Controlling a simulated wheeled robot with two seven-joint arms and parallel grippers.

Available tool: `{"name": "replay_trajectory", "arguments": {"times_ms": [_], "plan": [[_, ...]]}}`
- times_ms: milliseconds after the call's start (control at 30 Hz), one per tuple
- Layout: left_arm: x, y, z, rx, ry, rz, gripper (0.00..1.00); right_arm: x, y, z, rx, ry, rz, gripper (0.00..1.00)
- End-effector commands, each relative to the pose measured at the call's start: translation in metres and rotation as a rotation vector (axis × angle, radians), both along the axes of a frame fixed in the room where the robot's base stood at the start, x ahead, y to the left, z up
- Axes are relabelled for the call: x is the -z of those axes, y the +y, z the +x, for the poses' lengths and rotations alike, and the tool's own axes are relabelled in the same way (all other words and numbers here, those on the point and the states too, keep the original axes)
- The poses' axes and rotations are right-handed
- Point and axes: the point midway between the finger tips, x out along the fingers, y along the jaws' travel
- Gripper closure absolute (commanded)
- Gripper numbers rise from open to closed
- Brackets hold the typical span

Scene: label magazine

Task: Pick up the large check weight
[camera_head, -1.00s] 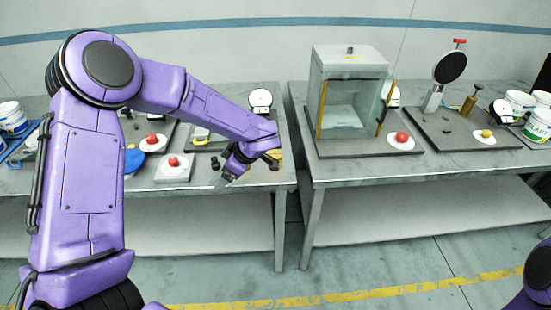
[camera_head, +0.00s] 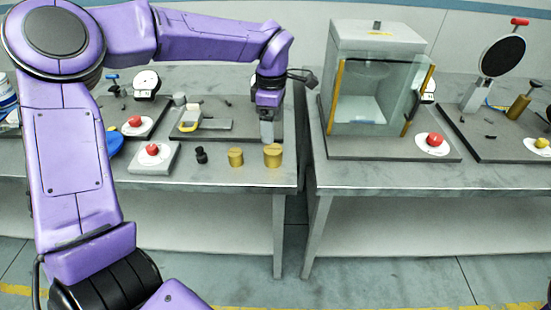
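Two brass check weights stand near the front edge of the left table: a smaller one (camera_head: 236,157) and a larger one (camera_head: 273,156) to its right. A small black weight (camera_head: 201,155) stands to their left. My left gripper (camera_head: 267,138) points down just behind the larger brass weight in the picture, its grey finger ending close to the weight's top. I cannot tell whether they touch or how far apart the fingers are. My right gripper is out of view.
A grey pad with a red button (camera_head: 152,151) lies left of the weights. Behind are a yellow-grey device (camera_head: 188,120) on a dark board and a white dial (camera_head: 147,83). The right table holds a glass-fronted cabinet (camera_head: 368,90), separated by a gap.

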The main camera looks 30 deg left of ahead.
Motion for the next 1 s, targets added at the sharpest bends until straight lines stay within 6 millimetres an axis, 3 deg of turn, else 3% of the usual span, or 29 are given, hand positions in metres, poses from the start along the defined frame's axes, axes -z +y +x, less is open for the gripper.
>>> {"name": "replay_trajectory", "arguments": {"times_ms": [100,367,533,800,833,867,1000], "plan": [[0.024,0.0,0.001,0.0,0.008,0.002,0.14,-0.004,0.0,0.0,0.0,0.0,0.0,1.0],[0.058,0.001,0.001,0.0,0.01,0.003,0.14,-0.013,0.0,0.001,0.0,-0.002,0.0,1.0],[0.09,0.003,0.001,0.0,0.009,0.003,0.14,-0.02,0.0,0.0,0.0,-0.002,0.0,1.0],[0.099,0.003,0.002,-0.001,0.005,0.001,0.14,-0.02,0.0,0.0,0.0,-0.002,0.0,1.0],[0.099,0.003,0.002,-0.001,0.005,0.001,0.17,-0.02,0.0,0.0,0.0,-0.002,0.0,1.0],[0.099,0.003,0.002,-0.001,0.005,0.001,0.27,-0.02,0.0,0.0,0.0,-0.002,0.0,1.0],[0.099,0.003,0.002,-0.001,0.005,0.001,0.72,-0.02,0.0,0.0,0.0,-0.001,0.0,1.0]]}}
